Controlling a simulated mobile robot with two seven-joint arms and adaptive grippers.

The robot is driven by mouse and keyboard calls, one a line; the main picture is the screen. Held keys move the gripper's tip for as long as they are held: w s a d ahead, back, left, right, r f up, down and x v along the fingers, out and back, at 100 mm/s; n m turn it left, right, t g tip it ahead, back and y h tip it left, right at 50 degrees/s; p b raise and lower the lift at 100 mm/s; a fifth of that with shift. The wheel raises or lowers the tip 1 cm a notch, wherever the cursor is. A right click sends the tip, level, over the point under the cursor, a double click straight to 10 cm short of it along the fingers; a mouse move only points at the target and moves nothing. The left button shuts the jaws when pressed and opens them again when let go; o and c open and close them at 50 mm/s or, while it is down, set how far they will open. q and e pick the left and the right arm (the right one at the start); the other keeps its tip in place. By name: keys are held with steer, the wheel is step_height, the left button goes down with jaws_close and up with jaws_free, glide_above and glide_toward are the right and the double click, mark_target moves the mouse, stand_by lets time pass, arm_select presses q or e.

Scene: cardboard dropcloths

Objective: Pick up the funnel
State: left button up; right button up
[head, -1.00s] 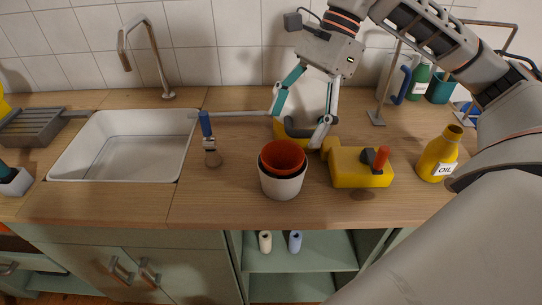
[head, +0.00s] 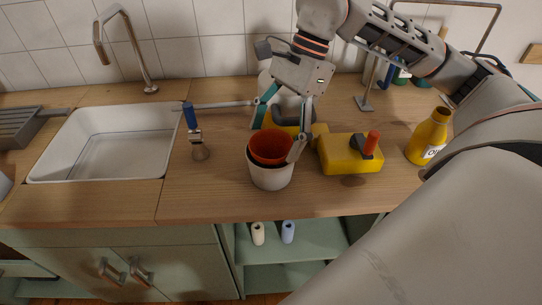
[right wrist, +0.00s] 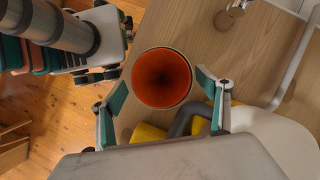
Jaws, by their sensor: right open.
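The funnel (head: 270,146) is orange-red and sits mouth-up inside a pale pot (head: 270,178) near the front of the wooden counter. In the right wrist view the funnel (right wrist: 161,77) shows as a round mouth with a dark centre. My right gripper (head: 276,140) is open over the pot, with its right finger in front of the funnel's right rim. In the right wrist view the right gripper (right wrist: 162,84) has one finger on each side of the funnel, apart from it. Contact at the rim is unclear.
A yellow block-like object (head: 340,158) with a red knob stands right of the pot, and a yellow oil bottle (head: 429,137) farther right. Counter in front of the brush is clear.

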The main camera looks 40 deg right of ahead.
steer(key=c, duration=1)
